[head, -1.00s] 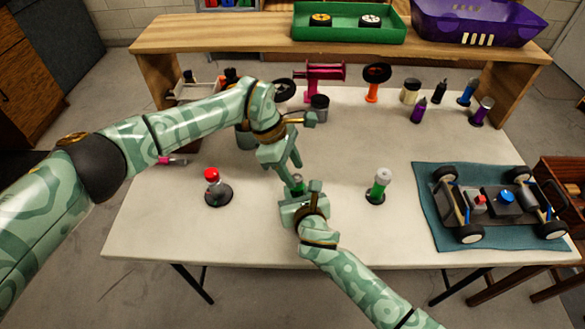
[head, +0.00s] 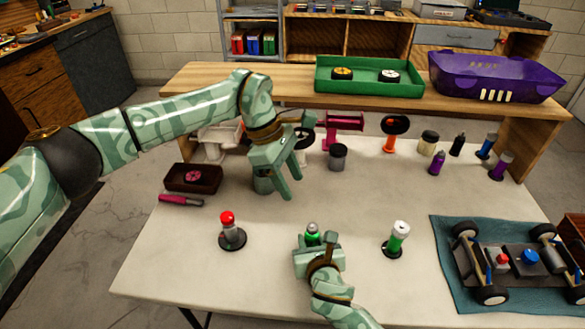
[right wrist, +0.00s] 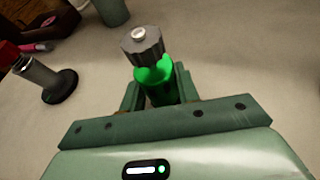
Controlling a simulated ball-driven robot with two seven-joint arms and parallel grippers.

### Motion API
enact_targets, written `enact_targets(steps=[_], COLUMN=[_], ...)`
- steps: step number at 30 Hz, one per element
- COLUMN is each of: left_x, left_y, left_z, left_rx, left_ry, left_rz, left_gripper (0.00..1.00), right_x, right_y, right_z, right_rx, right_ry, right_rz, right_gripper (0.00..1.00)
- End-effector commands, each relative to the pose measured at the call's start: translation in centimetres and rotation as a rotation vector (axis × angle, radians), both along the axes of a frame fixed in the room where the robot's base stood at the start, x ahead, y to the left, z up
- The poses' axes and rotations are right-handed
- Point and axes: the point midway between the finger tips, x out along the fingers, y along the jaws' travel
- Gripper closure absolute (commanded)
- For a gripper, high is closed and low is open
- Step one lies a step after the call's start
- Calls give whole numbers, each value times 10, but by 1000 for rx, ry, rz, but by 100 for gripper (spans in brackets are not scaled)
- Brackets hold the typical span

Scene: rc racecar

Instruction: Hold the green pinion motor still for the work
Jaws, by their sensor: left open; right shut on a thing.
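The green pinion motor (head: 313,234) is at the front middle of the table. In the right wrist view it is a bright green cylinder (right wrist: 156,88) with a ribbed grey top (right wrist: 142,45) and pale tip. My right gripper (head: 318,255) is shut on its green body, one finger on each side; the grey top stands clear above the fingers. The motor's lower end is hidden, so I cannot tell whether it touches the table. My left gripper (head: 294,180) is open and empty, behind the motor and apart from it.
A red-capped part (head: 231,232) stands left of the motor, and a white-topped green part (head: 397,238) stands right. A car chassis (head: 520,262) lies on a teal mat (head: 450,285). A dark tray (head: 205,185) and a grey cup (head: 338,158) are farther back.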

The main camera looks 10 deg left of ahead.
Motion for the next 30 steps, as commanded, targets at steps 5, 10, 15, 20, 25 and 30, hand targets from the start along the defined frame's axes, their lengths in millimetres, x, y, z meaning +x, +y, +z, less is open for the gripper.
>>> enact_targets(steps=[5, 10, 15, 20, 25, 30], left_x=[0, 0, 0, 0, 0, 0], left_y=[0, 0, 0, 0, 0, 0], left_z=[0, 0, 0, 0, 0, 0], left_rx=[0, 0, 0, 0, 0, 0], left_ry=[0, 0, 0, 0, 0, 0], left_rz=[0, 0, 0, 0, 0, 0], left_gripper=[54, 54, 54, 54, 54, 54], right_x=[0, 0, -7, -34, -70, -97], right_y=[0, 0, -2, -9, -19, -25], right_z=[0, 0, 3, 14, 29, 41], right_rx=[0, 0, 0, 1, 2, 0], right_ry=[-1, -1, -1, -1, 0, 0], right_rz=[0, 0, 0, 1, 1, 1], right_gripper=[43, 43, 43, 43, 43, 43])
